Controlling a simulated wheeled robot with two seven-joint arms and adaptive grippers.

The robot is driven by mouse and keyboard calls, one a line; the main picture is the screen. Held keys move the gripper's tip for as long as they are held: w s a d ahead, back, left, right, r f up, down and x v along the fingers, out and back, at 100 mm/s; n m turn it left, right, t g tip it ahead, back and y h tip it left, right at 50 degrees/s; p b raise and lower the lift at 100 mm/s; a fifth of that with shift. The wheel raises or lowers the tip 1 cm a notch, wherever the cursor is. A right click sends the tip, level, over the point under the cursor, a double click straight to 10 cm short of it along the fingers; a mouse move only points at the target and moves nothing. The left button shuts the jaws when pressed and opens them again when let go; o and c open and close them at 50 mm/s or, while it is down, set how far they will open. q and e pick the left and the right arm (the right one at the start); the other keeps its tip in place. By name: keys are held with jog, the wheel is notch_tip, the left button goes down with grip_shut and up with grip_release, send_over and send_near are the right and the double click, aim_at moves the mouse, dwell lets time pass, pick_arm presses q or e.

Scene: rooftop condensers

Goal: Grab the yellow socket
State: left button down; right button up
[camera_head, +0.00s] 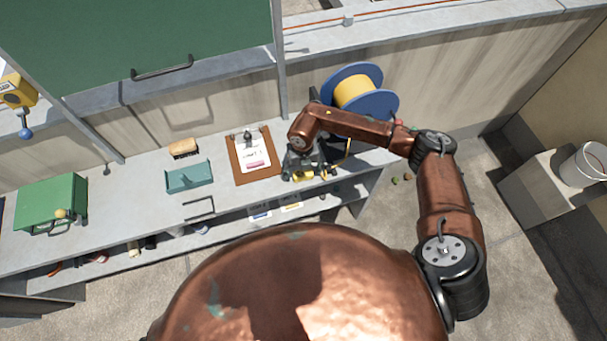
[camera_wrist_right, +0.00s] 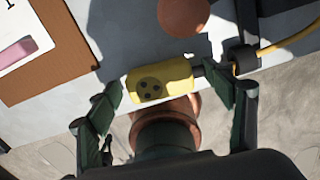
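The yellow socket (camera_wrist_right: 160,80) lies near the bench's front edge, with dark round holes on its face. It also shows small and partly covered in the head view (camera_head: 303,177), below my right gripper (camera_head: 312,168). In the right wrist view my right gripper (camera_wrist_right: 164,90) is open, one finger on each side of the socket. Its left finger is close to the socket's left end, its right finger by the black fitting at the other end. I cannot tell whether either finger touches. My left gripper is not in view.
A clipboard (camera_head: 240,168) lies just left of the socket. A blue cable reel (camera_head: 377,103) with yellow cable stands behind my right arm. A teal tray (camera_head: 190,178), brush (camera_head: 184,148) and green box (camera_head: 50,203) are farther left. A shelf runs below the bench top.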

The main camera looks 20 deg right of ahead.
jog(key=c, duration=1.3)
jog(key=shift+r, duration=0.1)
